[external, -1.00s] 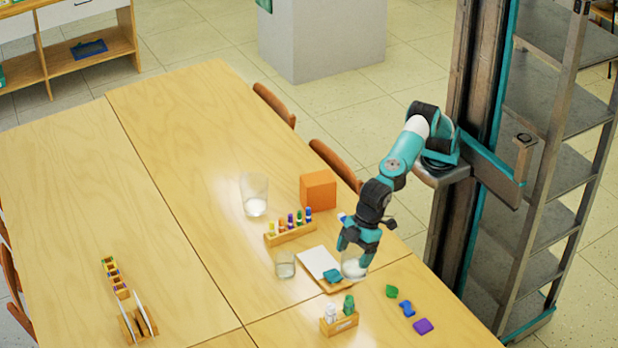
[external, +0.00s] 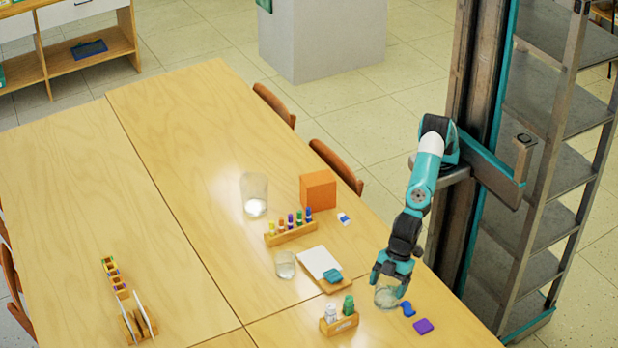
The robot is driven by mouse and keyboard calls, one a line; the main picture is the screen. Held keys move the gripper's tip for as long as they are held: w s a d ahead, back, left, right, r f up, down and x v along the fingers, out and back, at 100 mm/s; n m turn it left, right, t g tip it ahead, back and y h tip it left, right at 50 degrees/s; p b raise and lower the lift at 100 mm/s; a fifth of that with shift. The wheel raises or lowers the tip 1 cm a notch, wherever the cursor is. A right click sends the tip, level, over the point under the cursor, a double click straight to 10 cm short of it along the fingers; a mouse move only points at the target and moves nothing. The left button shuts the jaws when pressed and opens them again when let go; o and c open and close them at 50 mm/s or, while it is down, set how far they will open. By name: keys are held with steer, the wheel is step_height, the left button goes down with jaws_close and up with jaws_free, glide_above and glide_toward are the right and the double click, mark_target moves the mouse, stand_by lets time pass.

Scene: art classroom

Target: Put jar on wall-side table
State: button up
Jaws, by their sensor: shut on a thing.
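My gripper (external: 388,283) is shut on a small clear glass jar (external: 386,298) near the right edge of the table (external: 180,130). The jar is held upright, at or just above the tabletop; I cannot tell whether it touches. The gripper fingers cover its upper part. Two more clear glass vessels stand on the table: a tall one (external: 254,194) at the back and a small one (external: 285,265) left of the notepad. Which table counts as wall-side cannot be told.
Near the jar lie a blue piece (external: 408,309) and a purple piece (external: 423,326). A notepad (external: 322,265), a bottle holder (external: 339,323), a marker rack (external: 291,232) and an orange cube (external: 318,190) stand to the left. The table's far left is mostly clear.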

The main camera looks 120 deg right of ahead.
step_height(320, 180, down, 12)
steer(key=shift+r, duration=0.1)
stand_by(0.4)
steer(key=shift+f, duration=0.2)
steer(key=o, duration=0.9)
steer(key=shift+r, duration=0.1)
steer(key=shift+r, duration=0.25)
steer(key=v, duration=1.1)
steer(key=shift+s+d+r, duration=0.15)
steer(key=shift+s+r, duration=0.15)
